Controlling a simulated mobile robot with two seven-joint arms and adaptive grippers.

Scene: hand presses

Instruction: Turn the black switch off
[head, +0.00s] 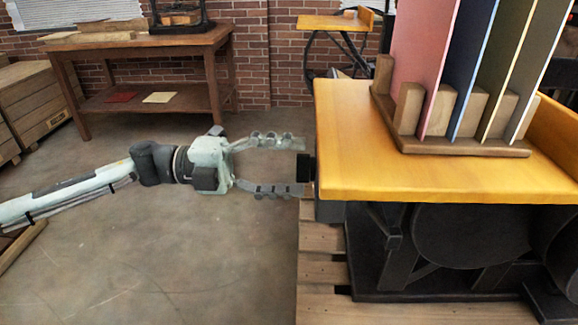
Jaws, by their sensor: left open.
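My left gripper (303,167) comes in from the left and is open. Its two fingers lie one above and one below the switch in the picture, with the tips close to the table edge. I cannot tell whether the fingers touch the switch, or its on or off position. My right gripper does not show.
A wooden rack (465,146) with several coloured boards stands on the yellow table. A pallet (322,238) and dark machine parts (450,245) are below it. A brown workbench (140,52) and wooden crates (38,100) stand at the back left. The floor at left is mostly clear.

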